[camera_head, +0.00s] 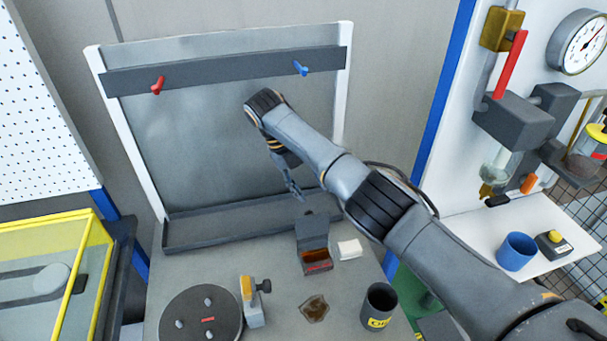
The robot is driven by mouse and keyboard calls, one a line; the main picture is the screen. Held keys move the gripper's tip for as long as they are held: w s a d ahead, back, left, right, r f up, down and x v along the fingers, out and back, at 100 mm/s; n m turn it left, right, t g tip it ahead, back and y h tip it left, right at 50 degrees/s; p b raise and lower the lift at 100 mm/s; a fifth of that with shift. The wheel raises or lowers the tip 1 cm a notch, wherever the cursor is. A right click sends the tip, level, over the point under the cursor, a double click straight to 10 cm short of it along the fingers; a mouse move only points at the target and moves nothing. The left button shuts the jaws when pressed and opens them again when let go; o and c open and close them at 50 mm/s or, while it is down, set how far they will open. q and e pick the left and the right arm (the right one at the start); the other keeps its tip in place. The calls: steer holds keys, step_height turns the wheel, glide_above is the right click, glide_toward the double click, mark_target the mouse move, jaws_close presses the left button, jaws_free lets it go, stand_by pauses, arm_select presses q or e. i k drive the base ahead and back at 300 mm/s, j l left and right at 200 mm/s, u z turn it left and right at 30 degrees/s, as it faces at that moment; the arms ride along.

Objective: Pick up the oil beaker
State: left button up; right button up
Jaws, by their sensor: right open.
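A dark grey beaker (379,308) with a yellow label stands upright near the front right of the bench; it looks like the oil beaker, though its lettering is too small to read surely. My right arm reaches in from the lower right, and its gripper (293,188) hangs pointing down in front of the grey back panel. The right gripper is open with nothing visible between its fingers. It is apart from the beaker, farther back and to its left. My left gripper is not in view.
A small open box (313,245), a white block (349,249), a brown patch (314,308), a yellow-and-grey device (252,301) and a round plate (200,318) are on the bench. A blue cup (516,251) stands on the right shelf. Red and blue pegs stick out above.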

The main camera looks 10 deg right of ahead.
mark_target(373, 320)
steer(key=k, duration=1.5)
